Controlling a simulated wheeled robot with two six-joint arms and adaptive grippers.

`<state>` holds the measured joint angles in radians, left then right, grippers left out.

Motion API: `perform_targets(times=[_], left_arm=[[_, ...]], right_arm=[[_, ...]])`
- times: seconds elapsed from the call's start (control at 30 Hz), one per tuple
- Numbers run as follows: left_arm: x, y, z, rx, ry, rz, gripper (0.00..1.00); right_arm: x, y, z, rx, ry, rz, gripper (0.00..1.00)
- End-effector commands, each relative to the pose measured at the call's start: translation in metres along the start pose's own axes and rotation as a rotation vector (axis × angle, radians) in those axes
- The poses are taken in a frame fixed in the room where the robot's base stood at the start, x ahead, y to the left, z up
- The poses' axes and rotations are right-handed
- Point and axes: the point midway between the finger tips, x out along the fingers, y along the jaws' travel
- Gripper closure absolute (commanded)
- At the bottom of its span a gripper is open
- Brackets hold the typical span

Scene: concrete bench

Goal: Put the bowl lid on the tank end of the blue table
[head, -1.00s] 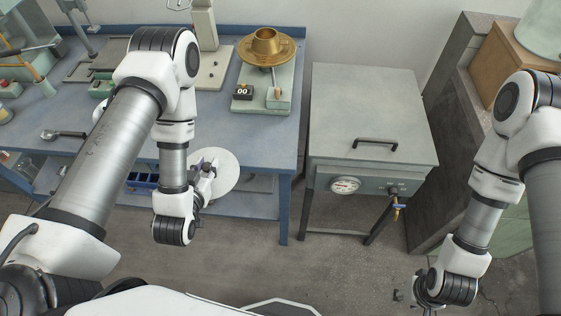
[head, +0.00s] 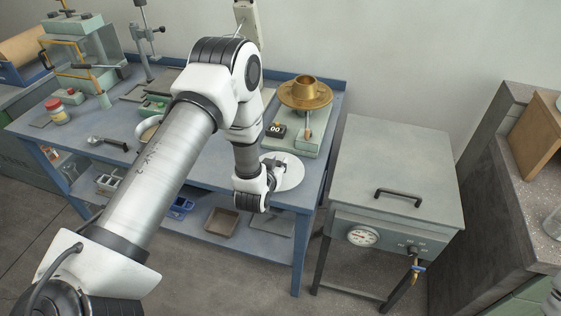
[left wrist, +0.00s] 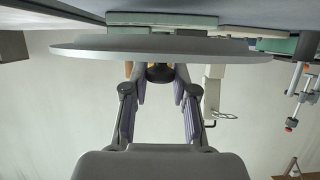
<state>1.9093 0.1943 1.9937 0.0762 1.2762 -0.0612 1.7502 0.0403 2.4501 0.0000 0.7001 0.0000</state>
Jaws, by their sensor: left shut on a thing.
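The bowl lid (head: 291,175) is a flat pale grey disc. My left gripper (head: 272,168) is shut on its dark knob, partly hidden by my wrist in the head view. In the left wrist view the lid (left wrist: 100,49) spans the top, with the gripper (left wrist: 160,75) closed around the knob. In the head view the lid overlaps the right front part of the blue table (head: 205,165); its height above the top is hard to tell.
A brass bowl-like piece (head: 305,92) stands on a green-grey device at the table's right back. A grey cabinet (head: 390,180) stands right of the table. Bare tabletop shows around the scoop.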

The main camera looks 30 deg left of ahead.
Motion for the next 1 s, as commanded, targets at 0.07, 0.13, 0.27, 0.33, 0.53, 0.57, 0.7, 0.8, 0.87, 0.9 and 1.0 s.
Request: perform_targets(times=[0.07, 0.13, 0.27, 0.33, 0.53, 0.57, 0.7, 0.8, 0.87, 0.9, 1.0], left_arm=[[0.015, 0.002, -0.006, 0.0, 0.002, -0.001, 1.0], [0.023, 0.003, -0.008, 0.0, 0.001, -0.001, 1.0], [0.036, 0.004, 0.001, 0.002, -0.005, 0.0, 1.0], [0.041, 0.004, 0.013, 0.003, -0.004, 0.0, 1.0], [0.046, 0.004, 0.024, 0.0, -0.001, 0.0, 1.0], [0.046, 0.004, 0.024, 0.0, -0.001, 0.0, 1.0], [0.047, 0.004, 0.027, 0.0, -0.001, 0.0, 1.0], [0.046, 0.004, 0.026, 0.0, -0.001, 0.0, 0.52], [0.046, 0.004, 0.026, 0.0, -0.001, 0.0, 0.48], [0.046, 0.004, 0.026, 0.0, -0.001, 0.0, 0.48], [0.046, 0.004, 0.026, 0.0, -0.001, 0.0, 0.48]], right_arm=[[-0.006, 0.0, 0.0, 0.0, 0.0, 0.0, 0.6], [-0.007, 0.0, 0.0, 0.0, 0.0, 0.0, 0.6], [-0.014, 0.0, 0.0, 0.0, 0.0, 0.0, 0.6], [-0.019, 0.0, 0.0, 0.0, 0.0, 0.0, 0.6], [-0.019, 0.0, 0.0, 0.0, 0.0, 0.0, 0.6], [-0.019, 0.0, 0.0, 0.0, 0.0, 0.0, 0.6], [-0.016, 0.0, 0.0, 0.0, 0.0, 0.0, 0.6], [-0.016, 0.0, 0.0, 0.0, 0.0, 0.0, 0.6], [-0.016, 0.0, 0.0, 0.0, 0.0, 0.0, 0.6], [-0.016, 0.0, 0.0, 0.0, 0.0, 0.0, 0.6], [-0.016, 0.0, 0.0, 0.0, 0.0, 0.0, 0.6]])
